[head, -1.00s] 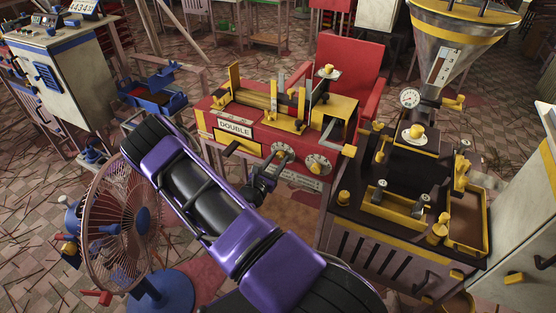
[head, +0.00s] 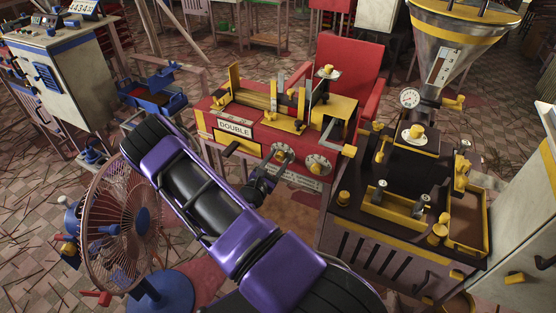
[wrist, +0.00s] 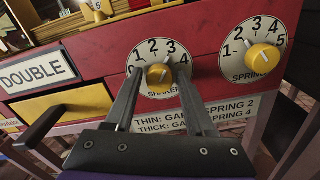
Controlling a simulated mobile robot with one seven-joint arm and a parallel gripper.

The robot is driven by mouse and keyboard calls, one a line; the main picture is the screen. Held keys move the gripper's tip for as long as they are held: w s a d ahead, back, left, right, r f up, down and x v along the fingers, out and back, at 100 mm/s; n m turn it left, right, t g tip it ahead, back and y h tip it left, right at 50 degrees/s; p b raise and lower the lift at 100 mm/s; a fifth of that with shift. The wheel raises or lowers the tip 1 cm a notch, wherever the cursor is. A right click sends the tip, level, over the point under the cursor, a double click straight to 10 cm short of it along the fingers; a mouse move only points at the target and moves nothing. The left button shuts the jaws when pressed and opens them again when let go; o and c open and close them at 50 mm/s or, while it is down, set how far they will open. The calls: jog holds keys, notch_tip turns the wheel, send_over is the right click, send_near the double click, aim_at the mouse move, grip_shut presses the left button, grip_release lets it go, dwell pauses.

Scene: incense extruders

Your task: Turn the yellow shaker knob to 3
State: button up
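The yellow shaker knob (wrist: 159,76) sits on a round white dial (head: 283,153) on the red machine's front. In the wrist view the dial's numbers 1 to 4 show above the knob; a finger hides part of its right side. I cannot make out clearly which number the knob points to. My gripper (wrist: 158,72) has one finger on each side of the knob, and both fingertips appear to be against it. In the head view my gripper (head: 272,172) reaches up to this dial, but its fingertips are small and dark there.
The spring dial with its own yellow knob (wrist: 263,58) is close on the right. A "DOUBLE" sign (wrist: 37,74) and a yellow panel (wrist: 62,104) are on the left. A blue fan (head: 122,218) stands beside my arm. A dark machine (head: 400,190) stands to the right.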

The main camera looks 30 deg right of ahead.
jog(key=shift+o, duration=0.9)
jog(key=v, duration=1.7)
jog(key=shift+s, duration=0.2)
jog(key=shift+a, duration=0.15)
